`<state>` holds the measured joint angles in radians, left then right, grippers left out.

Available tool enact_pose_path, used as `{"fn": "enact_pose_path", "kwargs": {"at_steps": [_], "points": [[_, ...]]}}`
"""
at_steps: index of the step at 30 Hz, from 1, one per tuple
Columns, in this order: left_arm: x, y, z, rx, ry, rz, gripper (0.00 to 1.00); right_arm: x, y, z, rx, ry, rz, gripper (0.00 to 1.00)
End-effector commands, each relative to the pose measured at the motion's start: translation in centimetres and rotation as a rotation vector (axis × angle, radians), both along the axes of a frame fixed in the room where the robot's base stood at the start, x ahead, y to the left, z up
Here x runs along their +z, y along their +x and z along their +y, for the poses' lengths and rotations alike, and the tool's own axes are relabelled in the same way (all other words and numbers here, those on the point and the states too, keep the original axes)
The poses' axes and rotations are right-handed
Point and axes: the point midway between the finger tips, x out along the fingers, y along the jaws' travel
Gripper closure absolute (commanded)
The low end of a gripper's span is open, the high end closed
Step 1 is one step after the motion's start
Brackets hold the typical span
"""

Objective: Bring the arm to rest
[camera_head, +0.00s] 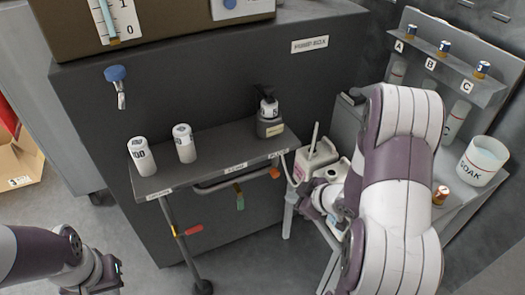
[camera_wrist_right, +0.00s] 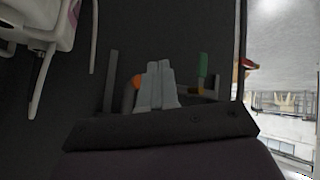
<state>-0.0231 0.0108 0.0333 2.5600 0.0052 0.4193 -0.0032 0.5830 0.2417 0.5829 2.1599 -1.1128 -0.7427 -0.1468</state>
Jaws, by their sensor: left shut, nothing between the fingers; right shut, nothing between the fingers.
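My left gripper (camera_head: 108,274) is at the lower left of the head view, low over the floor and away from the shelf. It is small and dark there; its fingers look shut and hold nothing. My right arm (camera_head: 398,170) reaches down across the right side of the head view, in front of the side table. Its wrist is partly hidden, beside a white device with a thin rod (camera_head: 314,160). In the right wrist view, the two pale fingers of my right gripper (camera_wrist_right: 159,66) are together with nothing between them.
A grey shelf (camera_head: 215,158) holds two white cylinders (camera_head: 143,157) (camera_head: 184,143) and a dark pump bottle (camera_head: 269,116). A white SOAK bucket (camera_head: 482,161) and an orange-topped item (camera_head: 440,195) stand on the right. A rack labelled A, B, C (camera_head: 440,62) is behind. The floor at lower left is open.

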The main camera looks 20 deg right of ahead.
Motion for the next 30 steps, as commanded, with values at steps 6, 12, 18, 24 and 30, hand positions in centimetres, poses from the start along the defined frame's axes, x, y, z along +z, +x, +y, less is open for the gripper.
{"fn": "enact_pose_path", "kwargs": {"at_steps": [6, 12, 18, 24, 30], "points": [[0.0, 0.0, 0.0, 0.0, 0.0, 0.0, 1.0, -0.8, -0.5, -0.6, -0.031, -0.015, 0.048, 1.0], [0.0, 0.0, 0.0, 0.0, 0.0, 0.0, 1.0, -2.5, -6.4, -5.2, -0.483, -0.093, 0.435, 1.0], [0.0, 0.0, 0.0, 0.0, 0.0, 0.0, 1.0, 2.1, -11.9, 0.9, -0.789, -0.03, 0.753, 1.0], [0.0, 0.0, 0.0, 0.0, 0.0, 0.0, 1.0, 6.5, -11.6, 9.4, -0.645, 0.012, 0.72, 1.0], [9.3, 0.0, 0.0, 0.0, 0.0, -0.001, 1.0, 15.6, -11.6, 8.9, -0.662, 0.014, 0.727, 1.0]]}}
